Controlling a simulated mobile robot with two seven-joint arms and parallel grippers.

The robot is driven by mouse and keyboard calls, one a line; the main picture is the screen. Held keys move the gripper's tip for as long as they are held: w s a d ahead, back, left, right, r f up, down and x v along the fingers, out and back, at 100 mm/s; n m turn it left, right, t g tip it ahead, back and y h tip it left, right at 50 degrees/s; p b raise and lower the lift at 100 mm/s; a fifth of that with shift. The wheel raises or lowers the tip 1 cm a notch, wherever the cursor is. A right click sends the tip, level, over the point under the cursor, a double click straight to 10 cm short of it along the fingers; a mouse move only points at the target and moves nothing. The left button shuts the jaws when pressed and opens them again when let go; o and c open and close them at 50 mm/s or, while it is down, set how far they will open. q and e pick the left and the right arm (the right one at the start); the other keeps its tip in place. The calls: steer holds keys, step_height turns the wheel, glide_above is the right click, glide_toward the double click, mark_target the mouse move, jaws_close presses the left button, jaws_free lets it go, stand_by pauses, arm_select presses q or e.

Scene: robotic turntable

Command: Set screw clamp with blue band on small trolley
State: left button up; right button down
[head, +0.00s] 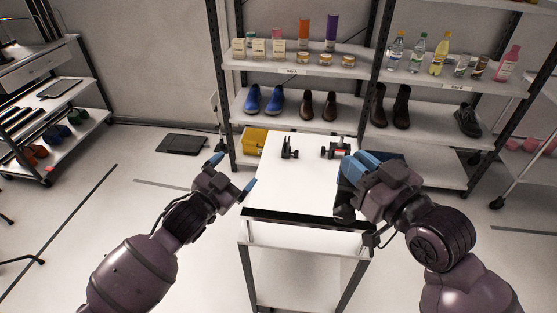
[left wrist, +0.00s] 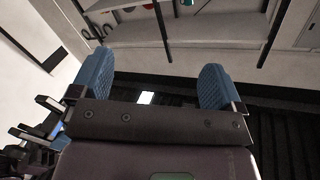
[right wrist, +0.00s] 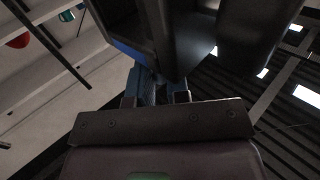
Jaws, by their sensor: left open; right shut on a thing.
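The white-topped small trolley (head: 292,193) stands in the middle of the head view. A black screw clamp (head: 289,149) stands upright on its far part. A second dark clamp (head: 328,152) with a reddish and pale band lies to its right. My right gripper (head: 352,168) is shut on a dark thing (head: 344,207) at the trolley's right side. That thing looms large in the right wrist view (right wrist: 165,35), with a blue strip on it; it looks like a clamp, partly hidden by the gripper. My left gripper (head: 233,172) is open and empty at the trolley's left edge.
Shelves with shoes (head: 263,100), bottles (head: 418,50) and jars stand behind the trolley. A yellow box (head: 256,136) is on the lowest shelf. Another cart (head: 530,165) is at the far right. The trolley top's near and middle part is bare.

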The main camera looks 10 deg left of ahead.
arm_select(q)
steer(key=w+d+r+m+g+h, duration=0.2)
steer(key=d+r+m+h, duration=0.3)
steer(key=r+h, duration=0.15)
steer(key=w+d+r+m+g+h, duration=0.25)
steer(key=d+r+m+h, duration=0.25)
steer(key=r, duration=0.3)
steer(key=g, duration=1.4)
glide_toward(343, 174)
steer(key=shift+h, duration=0.25)
steer(key=d, duration=1)
steer(key=shift+s+f, duration=0.35)
steer(key=shift+f, duration=0.05)
